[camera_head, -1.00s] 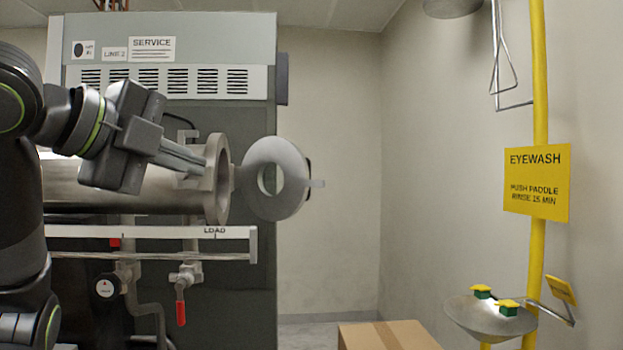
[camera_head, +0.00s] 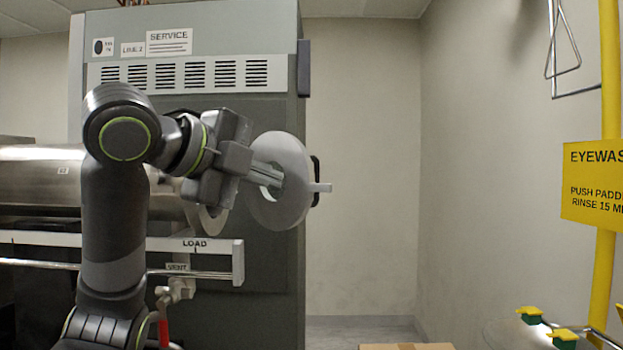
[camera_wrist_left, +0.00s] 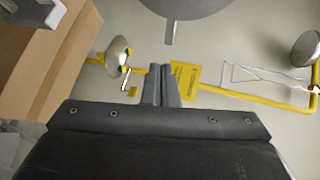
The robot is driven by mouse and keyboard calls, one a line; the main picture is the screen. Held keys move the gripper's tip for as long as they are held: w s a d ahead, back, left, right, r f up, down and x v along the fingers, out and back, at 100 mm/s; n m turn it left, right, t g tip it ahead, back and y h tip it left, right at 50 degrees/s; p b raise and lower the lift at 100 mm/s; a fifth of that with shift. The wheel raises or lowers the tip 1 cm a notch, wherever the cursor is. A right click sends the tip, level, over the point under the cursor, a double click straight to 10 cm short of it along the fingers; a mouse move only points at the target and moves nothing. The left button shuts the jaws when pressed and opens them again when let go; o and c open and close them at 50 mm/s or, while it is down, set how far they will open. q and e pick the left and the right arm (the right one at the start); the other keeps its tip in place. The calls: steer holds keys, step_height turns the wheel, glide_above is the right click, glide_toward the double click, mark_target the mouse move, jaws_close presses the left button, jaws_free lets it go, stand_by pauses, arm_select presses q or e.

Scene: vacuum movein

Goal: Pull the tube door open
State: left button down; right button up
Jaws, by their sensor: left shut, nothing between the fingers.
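The tube door (camera_head: 292,205) is a round grey disc with a hole in its middle, swung out to the right of the tube's end. It has a black handle and a small tab on its right edge. The steel tube (camera_head: 62,178) runs in from the left, its mouth partly hidden by my arm. My left gripper (camera_head: 277,177) is shut and empty, its fingertips in front of the door's central hole; I cannot tell if they touch. In the left wrist view the shut fingers (camera_wrist_left: 165,72) point toward the door's edge and tab (camera_wrist_left: 178,12). My right gripper is not in view.
A grey service cabinet (camera_head: 200,40) stands behind the tube. A LOAD rail (camera_head: 205,246) runs below it. A yellow eyewash post (camera_head: 609,100) with a sign (camera_head: 595,195) stands at right. A cardboard box (camera_head: 405,347) is low in front. Open space lies right of the door.

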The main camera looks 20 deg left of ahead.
arm_select(q)
steer(key=p, duration=0.2)
glide_toward(326, 190)
steer(key=f+x, duration=0.1)
steer(key=x, duration=0.4)
steer(key=shift+w+d+r+p, duration=0.15)
steer(key=shift+w+r+p, duration=0.15)
steer(key=shift+w, duration=0.05)
steer(key=shift+w+d+f, duration=0.1)
steer(key=shift+w, duration=0.3)
